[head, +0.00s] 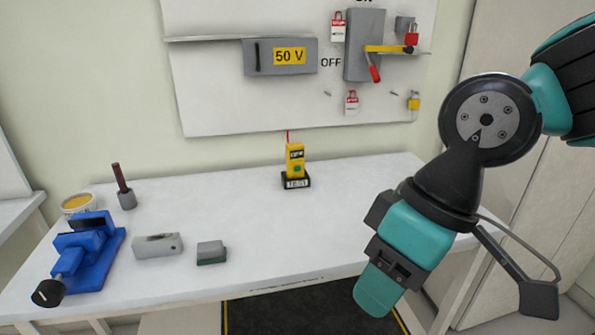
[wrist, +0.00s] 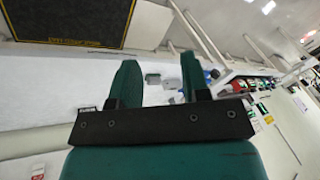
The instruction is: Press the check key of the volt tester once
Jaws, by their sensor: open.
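The volt tester (head: 295,159) is a small yellow upright device with a dark display, a green key (head: 297,169) on its front and a red probe on top. It stands in a black base marked TEST (head: 296,184) near the back middle of the white bench. My gripper (head: 378,290) hangs at the right, in front of the bench and well apart from the tester. In the wrist view its two green fingers (wrist: 158,82) stand apart with nothing between them. I cannot make out the tester in the wrist view.
On the bench (head: 240,285) are a blue vise (head: 88,250), a grey block (head: 157,245), a smaller grey-green block (head: 211,252), a dark-handled tool (head: 124,190) and a yellow-topped tub (head: 77,203). A panel (head: 230,100) with a lever switch (head: 365,45) hangs behind. Bench around the tester is clear.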

